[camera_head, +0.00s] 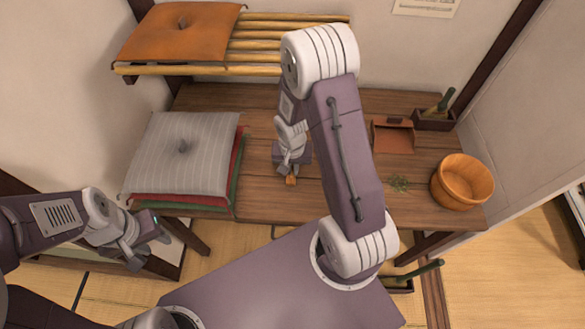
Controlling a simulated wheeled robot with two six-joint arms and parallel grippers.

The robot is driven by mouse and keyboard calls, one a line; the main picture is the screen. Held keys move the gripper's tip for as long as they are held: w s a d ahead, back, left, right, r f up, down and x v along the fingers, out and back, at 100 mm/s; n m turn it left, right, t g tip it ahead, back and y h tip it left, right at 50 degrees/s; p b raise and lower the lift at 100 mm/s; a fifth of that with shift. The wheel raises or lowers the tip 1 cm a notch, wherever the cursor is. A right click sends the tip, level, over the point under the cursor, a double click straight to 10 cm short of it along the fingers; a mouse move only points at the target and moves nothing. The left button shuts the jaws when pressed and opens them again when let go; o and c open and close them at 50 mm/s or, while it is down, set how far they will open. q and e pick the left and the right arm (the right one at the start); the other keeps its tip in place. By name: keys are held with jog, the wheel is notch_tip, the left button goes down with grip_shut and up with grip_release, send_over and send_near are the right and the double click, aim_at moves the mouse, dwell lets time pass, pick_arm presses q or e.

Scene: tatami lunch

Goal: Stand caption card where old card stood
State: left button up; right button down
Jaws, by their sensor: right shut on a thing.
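My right gripper (290,172) is over the middle of the wooden table and is shut on a small orange-brown piece (291,181), of which only a little shows below the fingers. I cannot tell for sure whether this piece is the caption card, and no writing on it can be read. My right arm hides part of the table behind it. My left gripper (152,244) is away at the lower left, in front of the cushion stack, and holds nothing that I can see. I cannot make out any other card.
An orange cushion (180,35) lies on the slatted shelf (265,45).

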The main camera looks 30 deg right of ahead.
jog(key=c, duration=1.6)
grip_release()
jog(key=shift+f, duration=0.15)
jog(key=shift+o, duration=0.2)
